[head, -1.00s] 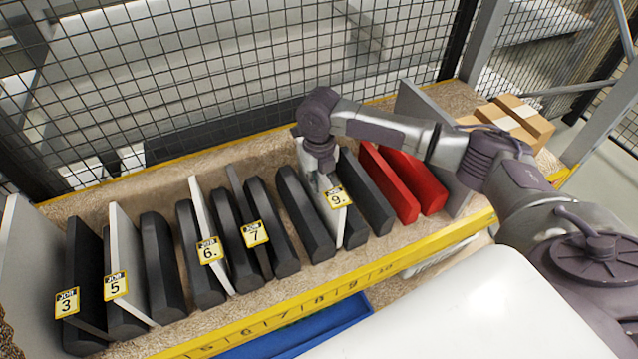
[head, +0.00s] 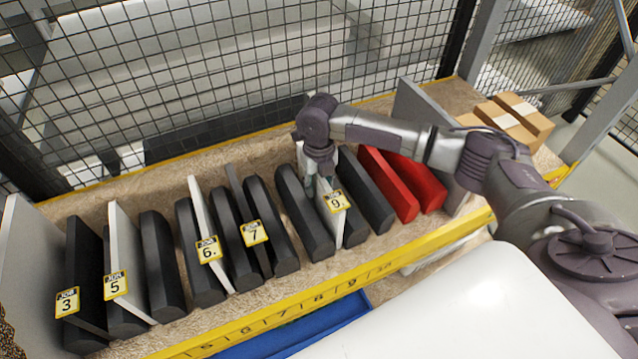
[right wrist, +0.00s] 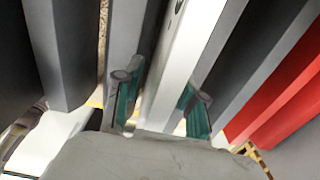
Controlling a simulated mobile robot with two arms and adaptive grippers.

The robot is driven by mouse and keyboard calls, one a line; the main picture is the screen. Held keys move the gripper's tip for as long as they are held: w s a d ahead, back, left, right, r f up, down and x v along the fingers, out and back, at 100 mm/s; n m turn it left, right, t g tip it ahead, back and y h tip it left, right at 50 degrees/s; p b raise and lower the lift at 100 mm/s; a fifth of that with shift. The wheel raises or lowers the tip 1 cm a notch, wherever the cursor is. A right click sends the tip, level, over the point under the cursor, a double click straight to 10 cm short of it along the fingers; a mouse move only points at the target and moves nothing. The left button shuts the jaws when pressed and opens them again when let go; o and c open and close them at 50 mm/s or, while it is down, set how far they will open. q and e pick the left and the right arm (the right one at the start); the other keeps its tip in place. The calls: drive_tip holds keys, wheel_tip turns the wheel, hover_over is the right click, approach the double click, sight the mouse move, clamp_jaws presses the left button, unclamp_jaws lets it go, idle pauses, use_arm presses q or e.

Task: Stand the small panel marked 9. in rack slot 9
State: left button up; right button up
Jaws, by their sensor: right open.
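The small white panel marked 9. (head: 336,202) stands on edge in the rack between two dark dividers, above the 9 on the yellow front rail (head: 352,284). My right gripper (head: 320,178) is low over the panel from above and behind its label. In the right wrist view the panel (right wrist: 190,50) runs between my right gripper's two green-padded fingers (right wrist: 160,98). The fingers are spread, with a gap showing on the right side; contact on the left side is unclear. The panel's lower edge is hidden in the wrist view. My left gripper is out of view.
Panels marked 3 (head: 67,302), 5 (head: 116,285), 6 (head: 208,249) and 7 (head: 254,233) stand further left among dark dividers. Red dividers (head: 388,185) are to the right. Cardboard boxes (head: 515,115) lie at the far right. Wire mesh closes off the back.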

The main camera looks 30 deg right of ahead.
wheel_tip(320, 180, up, 11)
drive_tip(key=shift+f+b, duration=0.15)
drive_tip(key=shift+b, duration=1.05)
drive_tip(key=shift+r, duration=0.7)
